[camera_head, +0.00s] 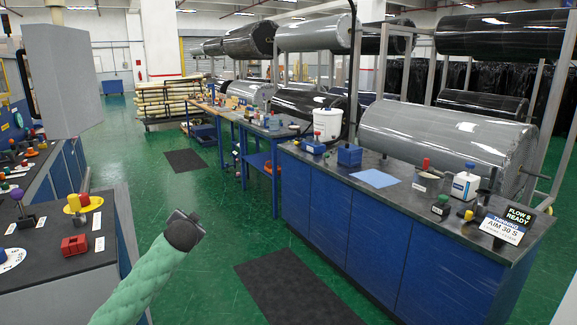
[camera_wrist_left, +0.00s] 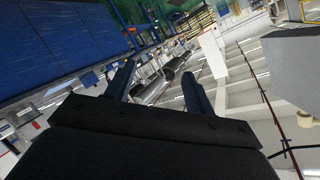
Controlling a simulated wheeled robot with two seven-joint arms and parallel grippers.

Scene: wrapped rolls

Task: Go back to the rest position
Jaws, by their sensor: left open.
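My left arm, in a green sleeve, reaches up from the bottom of the head view. Its dark end, my left gripper (camera_head: 184,229), is over the green floor between the benches. The left wrist view shows the left gripper (camera_wrist_left: 158,70) with its two fingers apart and nothing between them. That view is tilted. My right gripper is in neither view.
A blue bench (camera_head: 360,220) with tools and signs stands at right. A large grey wrapped roll (camera_head: 430,135) lies behind it, with more rolls on racks. A dark bench (camera_head: 60,255) stands at left. Dark mats (camera_head: 295,290) lie on the open green floor (camera_head: 215,265).

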